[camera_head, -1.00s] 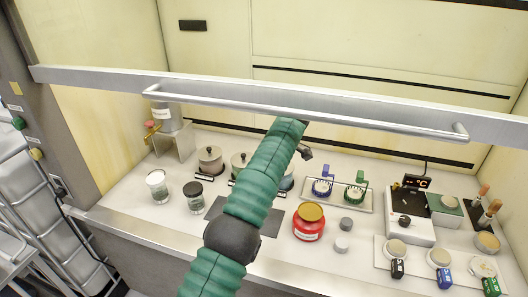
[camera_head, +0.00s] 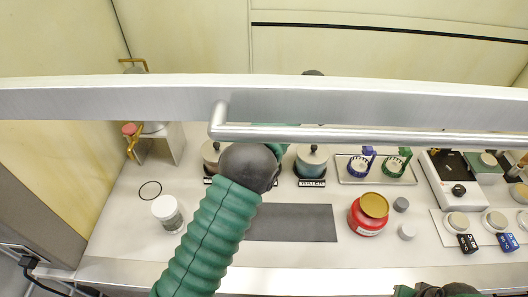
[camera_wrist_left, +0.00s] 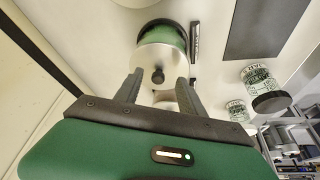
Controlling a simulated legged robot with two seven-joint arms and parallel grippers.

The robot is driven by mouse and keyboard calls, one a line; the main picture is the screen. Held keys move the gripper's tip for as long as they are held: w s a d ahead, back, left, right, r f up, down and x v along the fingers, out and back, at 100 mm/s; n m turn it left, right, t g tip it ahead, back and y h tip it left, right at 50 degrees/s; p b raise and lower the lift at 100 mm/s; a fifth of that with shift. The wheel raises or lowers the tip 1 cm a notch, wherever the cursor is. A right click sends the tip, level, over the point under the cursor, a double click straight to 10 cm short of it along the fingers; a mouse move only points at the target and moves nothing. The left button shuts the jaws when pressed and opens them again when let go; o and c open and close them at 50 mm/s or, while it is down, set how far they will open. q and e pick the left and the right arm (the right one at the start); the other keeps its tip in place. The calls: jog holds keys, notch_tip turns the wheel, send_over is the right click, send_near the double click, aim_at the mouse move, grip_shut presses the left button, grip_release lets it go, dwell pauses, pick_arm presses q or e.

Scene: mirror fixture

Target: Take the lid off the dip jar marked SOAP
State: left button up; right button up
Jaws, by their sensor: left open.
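Of the row of lidded dip jars in the head view, the left jar (camera_head: 211,152) and the right jar (camera_head: 313,160) show; my left arm covers the space between them. The right jar's plate (camera_head: 312,183) seems to read WATER; I can read no SOAP mark. In the left wrist view my left gripper (camera_wrist_left: 160,92) is open. A round pale lid with a dark knob (camera_wrist_left: 157,75) lies just ahead of and between its fingers, on a jar with a green band (camera_wrist_left: 168,32). Contact cannot be told. In the head view the left gripper is hidden.
A metal sash bar (camera_head: 370,136) crosses in front of the jars. A dark mat (camera_head: 300,223), red jar (camera_head: 368,214) and rack tray (camera_head: 350,178) lie nearby.

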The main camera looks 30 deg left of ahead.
pick_arm(q)
jog(key=x, duration=0.2)
jog(key=shift+w+a+f, duration=0.1)
jog(key=shift+a+f, duration=0.1)
jog(key=shift+f, duration=0.05)
jog(key=shift+a+f, duration=0.25)
jog(key=shift+a, duration=0.4)
jog(key=shift+c, duration=0.2)
jog(key=shift+a, duration=0.15)
jog(key=c, duration=1)
